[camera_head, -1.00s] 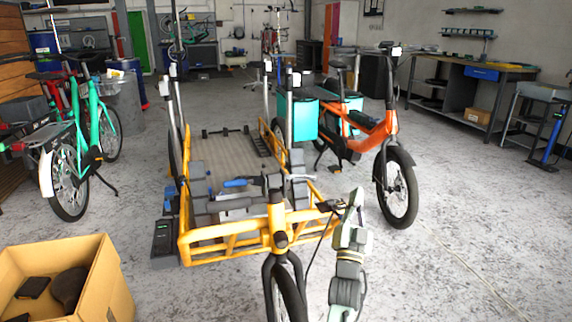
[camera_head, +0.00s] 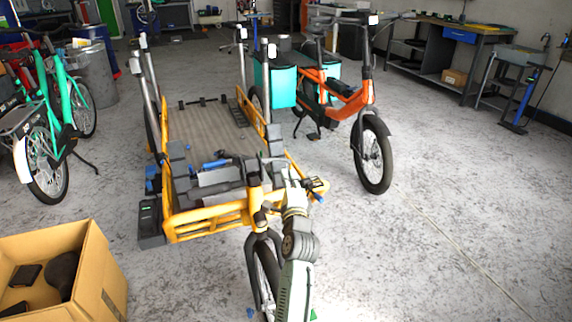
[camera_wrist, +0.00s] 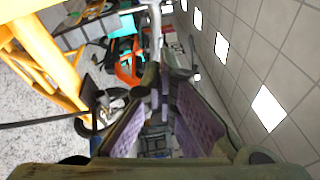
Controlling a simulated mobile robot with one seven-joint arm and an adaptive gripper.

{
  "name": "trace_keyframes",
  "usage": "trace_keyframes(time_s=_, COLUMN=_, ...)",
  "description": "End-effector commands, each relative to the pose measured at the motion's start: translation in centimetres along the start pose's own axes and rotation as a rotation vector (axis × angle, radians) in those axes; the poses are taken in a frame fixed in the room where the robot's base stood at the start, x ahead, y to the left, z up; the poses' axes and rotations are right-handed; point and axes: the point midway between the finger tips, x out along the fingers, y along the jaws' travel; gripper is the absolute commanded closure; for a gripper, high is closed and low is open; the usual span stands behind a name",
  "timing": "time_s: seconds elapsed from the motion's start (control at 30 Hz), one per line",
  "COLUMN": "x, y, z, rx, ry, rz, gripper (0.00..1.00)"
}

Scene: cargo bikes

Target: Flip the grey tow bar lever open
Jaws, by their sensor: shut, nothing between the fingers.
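The yellow cargo frame (camera_head: 205,218) stands in the middle of the head view, with a yellow front post (camera_head: 254,197) above a black fork and wheel. It also shows at the left of the wrist view (camera_wrist: 48,50). I cannot make out the grey tow bar lever for certain in either view. My arm rises from the bottom of the head view to the right of the front post. My gripper (camera_wrist: 162,82) is shut and empty in the wrist view, its purple-padded fingers pointing away from the camera. A light grey tube (camera_wrist: 155,22) shows beyond the fingertips; contact cannot be told.
An orange bike (camera_head: 365,110) with teal boxes stands behind right. A teal bike (camera_head: 45,150) is at the left. A cardboard box (camera_head: 98,275) with dark items sits at the front left. The floor at the right is clear.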

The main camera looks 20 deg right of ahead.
Motion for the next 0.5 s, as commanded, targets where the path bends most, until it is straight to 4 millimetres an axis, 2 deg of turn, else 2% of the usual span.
trace_keyframes(time_s=0.03, x=1.1, y=-0.3, z=0.0, rx=0.0, ry=0.001, rz=-0.002, gripper=1.0)
trace_keyframes(time_s=0.2, x=3.7, y=-0.2, z=0.0, rx=-0.001, ry=0.001, rz=-0.001, gripper=1.0)
trace_keyframes(time_s=0.33, x=4.7, y=-0.1, z=-0.1, rx=-0.002, ry=0.001, rz=0.0, gripper=1.0)
trace_keyframes(time_s=0.5, x=5.1, y=0.0, z=-0.1, rx=-0.002, ry=0.002, rz=0.0, gripper=1.0)
